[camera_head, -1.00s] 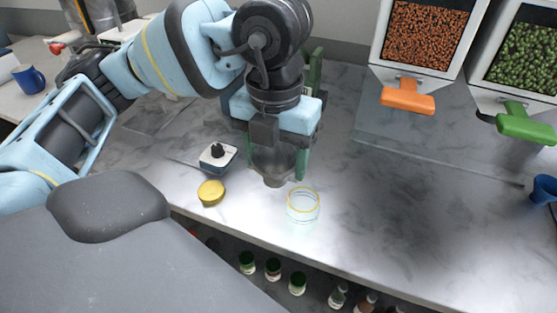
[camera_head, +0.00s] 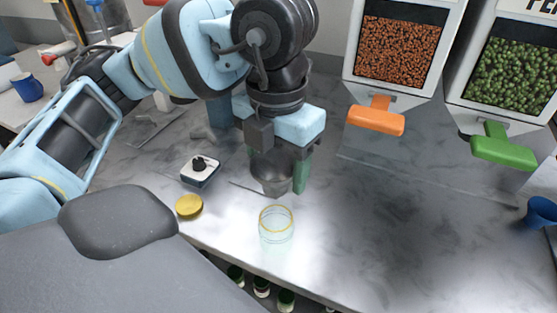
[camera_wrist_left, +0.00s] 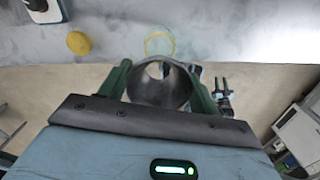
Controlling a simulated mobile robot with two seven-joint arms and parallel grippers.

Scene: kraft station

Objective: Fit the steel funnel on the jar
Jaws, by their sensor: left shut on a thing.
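The steel funnel (camera_head: 271,172) is held by my left gripper (camera_head: 279,178), which is shut on it above the counter. In the left wrist view the funnel (camera_wrist_left: 160,86) sits between the two green fingers of the gripper (camera_wrist_left: 160,85), its wide mouth toward the camera. The clear glass jar (camera_head: 276,226) with a yellow rim stands open on the counter, nearer the front edge than the funnel and apart from it. The jar (camera_wrist_left: 160,44) also shows beyond the funnel in the left wrist view. My right gripper is not in view.
A yellow lid (camera_head: 189,206) lies left of the jar. A small white-topped device with a black knob (camera_head: 200,171) stands behind the lid. Dispensers with an orange handle (camera_head: 376,120) and a green handle (camera_head: 503,152) stand at the back right. The counter (camera_head: 400,230) right of the jar is clear.

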